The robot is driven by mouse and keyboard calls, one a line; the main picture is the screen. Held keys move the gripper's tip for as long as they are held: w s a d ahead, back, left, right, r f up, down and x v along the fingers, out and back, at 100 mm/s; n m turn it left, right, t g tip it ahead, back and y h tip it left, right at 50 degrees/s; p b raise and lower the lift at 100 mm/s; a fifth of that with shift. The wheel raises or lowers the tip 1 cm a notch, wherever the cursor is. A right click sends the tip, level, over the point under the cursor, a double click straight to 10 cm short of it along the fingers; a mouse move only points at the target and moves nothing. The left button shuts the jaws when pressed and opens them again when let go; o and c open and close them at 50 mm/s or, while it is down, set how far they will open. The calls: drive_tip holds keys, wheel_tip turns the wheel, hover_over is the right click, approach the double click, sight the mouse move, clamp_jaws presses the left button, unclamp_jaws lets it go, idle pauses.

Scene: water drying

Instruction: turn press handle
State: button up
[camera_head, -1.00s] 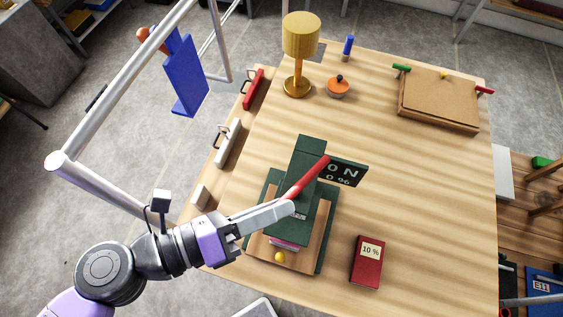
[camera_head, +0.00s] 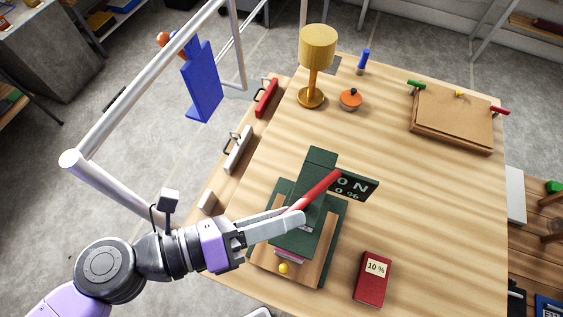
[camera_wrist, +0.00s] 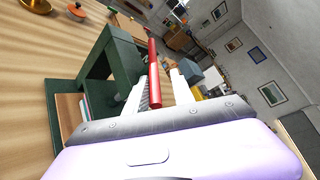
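The dark green press (camera_head: 321,158) stands on the wooden table. Its red handle (camera_head: 322,187) slants from upper right to lower left over the press. A black display (camera_head: 353,186) beside it reads "ON 0 %". My gripper (camera_head: 296,216) is at the handle's lower left end. In the wrist view, my gripper (camera_wrist: 161,88) has its two white fingers on either side of the red handle (camera_wrist: 153,68). A gap shows between the handle and the right finger, so the gripper looks open around it. Contact with the left finger cannot be told.
A red book marked "10 %" (camera_head: 373,278) lies right of the press. A yellow ball (camera_head: 284,268) sits at the press's front. A gold lamp (camera_head: 317,50) and an orange pot (camera_head: 350,99) stand farther back. The table's middle right is clear.

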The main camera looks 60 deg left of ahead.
wheel_tip(320, 180, up, 19)
idle(0.4)
drive_tip(key=shift+c, duration=0.2)
